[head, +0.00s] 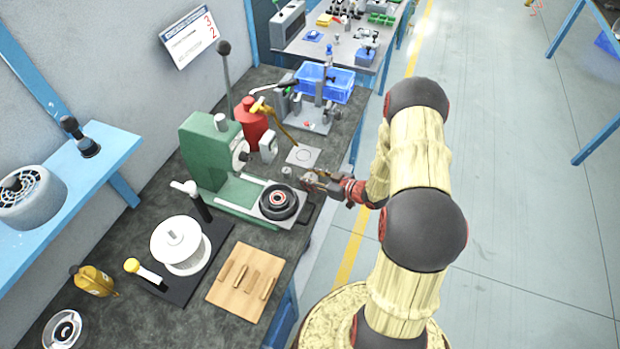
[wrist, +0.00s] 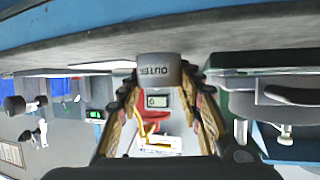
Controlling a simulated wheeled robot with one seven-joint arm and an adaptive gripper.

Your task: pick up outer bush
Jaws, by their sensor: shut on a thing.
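The outer bush (wrist: 158,71) is a short grey cylinder with "OUTER" printed on it, upside down in the wrist view. It sits between the fingertips of my gripper (wrist: 160,88), which is shut on it. The bush appears right against the bench surface; I cannot tell whether it touches. In the head view my gripper (head: 312,180) is low over the bench near its right edge, beside the green press, and the held bush is hard to make out there. A small grey cylinder (head: 287,172) shows just left of the fingers.
The green press (head: 208,150) with a black round part (head: 278,202) on its base stands close to my gripper. A grey plate with a ring mark (head: 303,156) lies behind it. A wooden tray (head: 245,282) lies in front.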

